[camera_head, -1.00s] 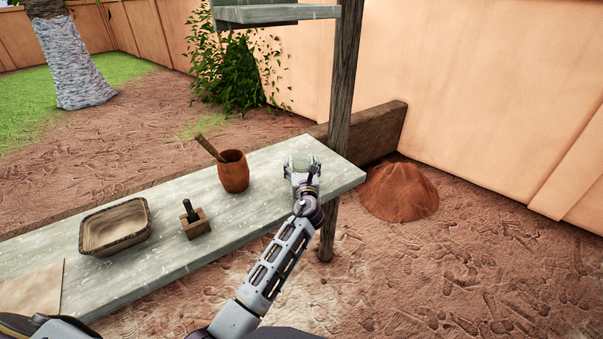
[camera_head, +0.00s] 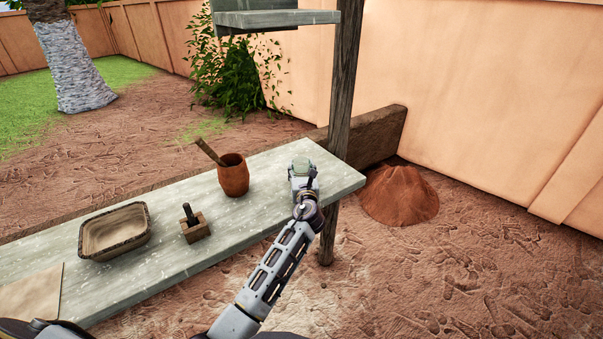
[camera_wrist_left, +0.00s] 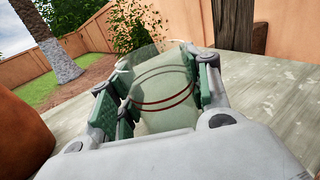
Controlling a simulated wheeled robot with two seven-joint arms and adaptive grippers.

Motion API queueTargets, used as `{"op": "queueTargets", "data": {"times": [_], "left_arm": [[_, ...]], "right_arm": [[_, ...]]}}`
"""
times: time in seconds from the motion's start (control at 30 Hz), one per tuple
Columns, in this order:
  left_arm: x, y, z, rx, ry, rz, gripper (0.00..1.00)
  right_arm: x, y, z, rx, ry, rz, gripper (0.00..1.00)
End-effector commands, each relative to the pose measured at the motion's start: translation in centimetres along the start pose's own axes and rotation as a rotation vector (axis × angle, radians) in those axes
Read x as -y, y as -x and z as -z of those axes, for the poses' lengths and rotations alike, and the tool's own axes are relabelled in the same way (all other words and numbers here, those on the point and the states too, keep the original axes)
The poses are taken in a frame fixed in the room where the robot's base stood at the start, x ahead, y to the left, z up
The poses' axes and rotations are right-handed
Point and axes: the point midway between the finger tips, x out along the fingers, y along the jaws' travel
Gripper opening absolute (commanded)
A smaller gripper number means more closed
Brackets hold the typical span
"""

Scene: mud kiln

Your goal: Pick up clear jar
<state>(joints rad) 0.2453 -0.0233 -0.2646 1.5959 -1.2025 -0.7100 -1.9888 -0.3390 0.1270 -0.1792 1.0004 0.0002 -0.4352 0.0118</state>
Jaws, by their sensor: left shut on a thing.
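The clear jar (camera_wrist_left: 162,92) shows in the left wrist view as a pale see-through body with dark reddish rings, between green finger pads. My left gripper (camera_wrist_left: 158,95) is shut on it, with a pad on each side. In the head view the left gripper (camera_head: 301,170) is over the right end of the table, and the jar (camera_head: 302,164) shows only as a small greenish top. The jar's base is hidden, so I cannot tell whether it touches the table. My right gripper is not in view.
On the grey table (camera_head: 165,255), a clay pot (camera_head: 233,178) with a stick stands left of the gripper. A small wooden block (camera_head: 196,229) and a tray (camera_head: 114,231) lie farther left. A wooden post (camera_head: 343,110) rises close behind the table's right end, beneath a shelf (camera_head: 278,18).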

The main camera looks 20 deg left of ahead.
Motion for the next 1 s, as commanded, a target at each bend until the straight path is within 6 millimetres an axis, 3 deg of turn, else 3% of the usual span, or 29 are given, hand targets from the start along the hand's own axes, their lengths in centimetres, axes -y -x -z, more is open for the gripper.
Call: {"op": "queueTargets", "data": {"times": [0.27, 0.73, 1.0], "left_arm": [[0.0, 0.0, -1.6, 0.002, 0.001, -0.001, 0.25], [0.0, 0.0, -8.2, 0.003, 0.001, -0.001, 0.25], [0.0, 0.0, -9.9, 0.0, 0.0, 0.0, 0.25]], "right_arm": [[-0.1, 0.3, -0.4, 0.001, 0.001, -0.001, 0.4], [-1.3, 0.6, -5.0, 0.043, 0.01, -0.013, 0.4], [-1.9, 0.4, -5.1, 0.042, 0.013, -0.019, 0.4]]}}
